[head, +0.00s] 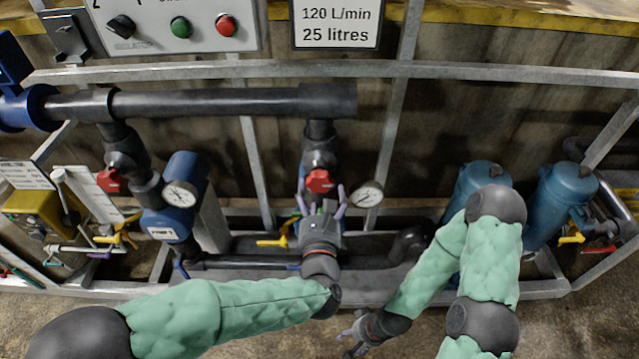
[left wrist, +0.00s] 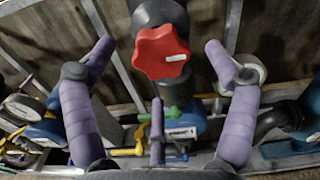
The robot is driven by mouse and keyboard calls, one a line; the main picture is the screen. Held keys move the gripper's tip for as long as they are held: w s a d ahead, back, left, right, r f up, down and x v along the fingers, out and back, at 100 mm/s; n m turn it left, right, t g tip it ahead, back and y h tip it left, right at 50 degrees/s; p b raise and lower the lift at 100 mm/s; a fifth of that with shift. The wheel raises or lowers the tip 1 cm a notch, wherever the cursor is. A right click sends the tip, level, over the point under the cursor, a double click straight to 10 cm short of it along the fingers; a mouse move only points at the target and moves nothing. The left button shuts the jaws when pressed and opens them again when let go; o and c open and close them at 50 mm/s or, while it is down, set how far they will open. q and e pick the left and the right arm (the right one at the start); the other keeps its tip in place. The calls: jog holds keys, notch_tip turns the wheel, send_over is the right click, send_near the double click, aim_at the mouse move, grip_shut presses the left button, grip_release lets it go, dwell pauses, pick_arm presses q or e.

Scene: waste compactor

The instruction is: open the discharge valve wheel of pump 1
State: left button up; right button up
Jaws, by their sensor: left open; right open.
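A red lobed valve wheel (head: 319,181) sits on a dark vertical pipe at the middle of the head view. In the left wrist view the wheel (left wrist: 162,52), with a small white mark, lies between the outer fingers. My left gripper (head: 320,198) is open just in front of and below it; the purple fingers (left wrist: 158,75) are spread to either side, apart from the wheel. A blue pump with a label (left wrist: 181,133), too small to read surely, shows below the wheel; my gripper mostly hides it in the head view. My right gripper (head: 352,338) is open and low, near the floor.
A second red wheel (head: 109,181) and a blue pump (head: 183,195) with a gauge stand to the left. A pressure gauge (head: 367,195) is close right of my left gripper. A black header pipe (head: 230,102) runs above. Blue canisters (head: 560,200) stand right.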

pick_arm(q)
jog(key=s, duration=0.7)
jog(key=shift+s, duration=0.25)
jog(key=shift+w, duration=0.1)
jog(key=w+a+f+m+g+h+p, duration=0.1)
jog(key=a+f+m+g, duration=0.15)
jog(key=f+m, duration=0.4)
jog(key=w+a+f+m+g+p, duration=0.1)
jog(key=w+f+m+g+p, duration=0.15)
jog(key=f+m, duration=0.35)
jog(key=w+a+f+m+g+h+p, duration=0.1)
jog(key=f+m+g, duration=0.2)
jog(key=f+m, duration=0.35)
jog(key=s+a+f+m+g+h+p, duration=0.1)
jog(key=s+a+f+m+g, duration=0.1)
jog(key=s+f+m+g, duration=0.2)
jog(key=s+a+f+m+g+h+p, duration=0.1)
jog(key=s+f+m+g, duration=0.4)
jog(key=s+f+m, duration=0.6)
jog(key=s+a+m+p, duration=0.1)
jog(key=a+m, duration=0.1)
jog(key=shift+s+a+f+m+g, duration=0.2)
jog(key=shift+s+m+g, duration=0.1)
jog(key=shift+s+m, duration=0.1)
